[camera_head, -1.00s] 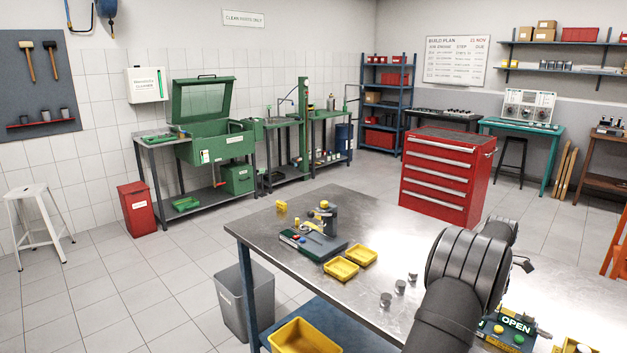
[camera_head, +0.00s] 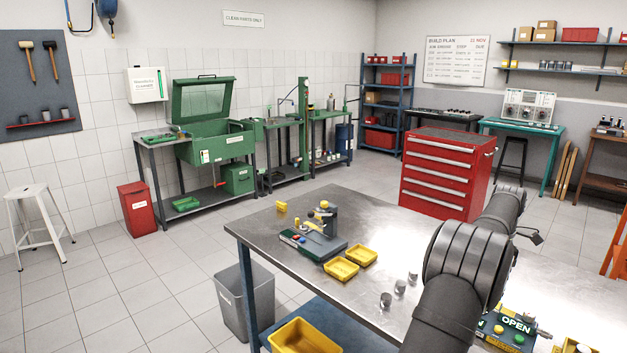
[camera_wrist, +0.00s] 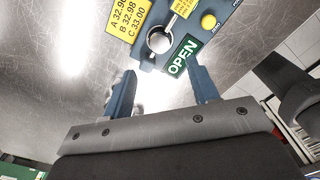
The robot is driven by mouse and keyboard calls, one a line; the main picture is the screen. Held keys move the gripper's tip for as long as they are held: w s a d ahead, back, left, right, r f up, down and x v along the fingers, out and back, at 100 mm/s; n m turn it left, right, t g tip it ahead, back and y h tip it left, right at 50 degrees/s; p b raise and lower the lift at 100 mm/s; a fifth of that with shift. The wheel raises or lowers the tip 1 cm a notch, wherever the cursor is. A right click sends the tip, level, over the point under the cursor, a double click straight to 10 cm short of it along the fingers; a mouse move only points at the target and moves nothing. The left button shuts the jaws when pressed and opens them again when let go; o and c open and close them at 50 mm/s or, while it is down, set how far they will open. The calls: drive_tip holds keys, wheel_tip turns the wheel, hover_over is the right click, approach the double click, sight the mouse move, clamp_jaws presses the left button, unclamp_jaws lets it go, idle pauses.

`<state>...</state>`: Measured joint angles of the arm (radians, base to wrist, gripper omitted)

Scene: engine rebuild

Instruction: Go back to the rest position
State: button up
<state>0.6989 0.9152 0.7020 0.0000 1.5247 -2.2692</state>
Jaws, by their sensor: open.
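My gripper (camera_wrist: 163,74) shows in the wrist view with its two blue fingers spread apart and nothing between them. It is over the metal bench, just short of a blue device with a green OPEN sign (camera_wrist: 183,56) and a yellow knob. A yellow card with printed figures (camera_wrist: 127,16) is beside that device. In the head view my arm stands over the right part of the steel bench (camera_head: 300,212). The gripper cannot be made out there. The OPEN device (camera_head: 514,324) sits right of my arm.
Several small metal cylinders (camera_head: 386,300) stand on the bench left of my arm. Two yellow trays (camera_head: 341,269) and a gauge stand on a dark base (camera_head: 312,246) are farther left. A red tool cabinet (camera_head: 445,175) stands behind the bench.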

wheel_tip(320, 180, up, 9)
wheel_tip(320, 180, down, 18)
drive_tip(key=shift+f, duration=0.1)
drive_tip(key=r, duration=0.7)
drive_tip(key=shift+s+r, duration=0.25)
drive_tip(key=s+a, duration=0.2)
drive_tip(key=s, duration=0.8)
drive_tip(key=s+a, duration=0.3)
drive_tip(key=s, duration=0.8)
drive_tip(key=shift+s+f+m, duration=0.15)
drive_tip(key=shift+s+m, duration=0.05)
drive_tip(key=shift+m, duration=0.1)
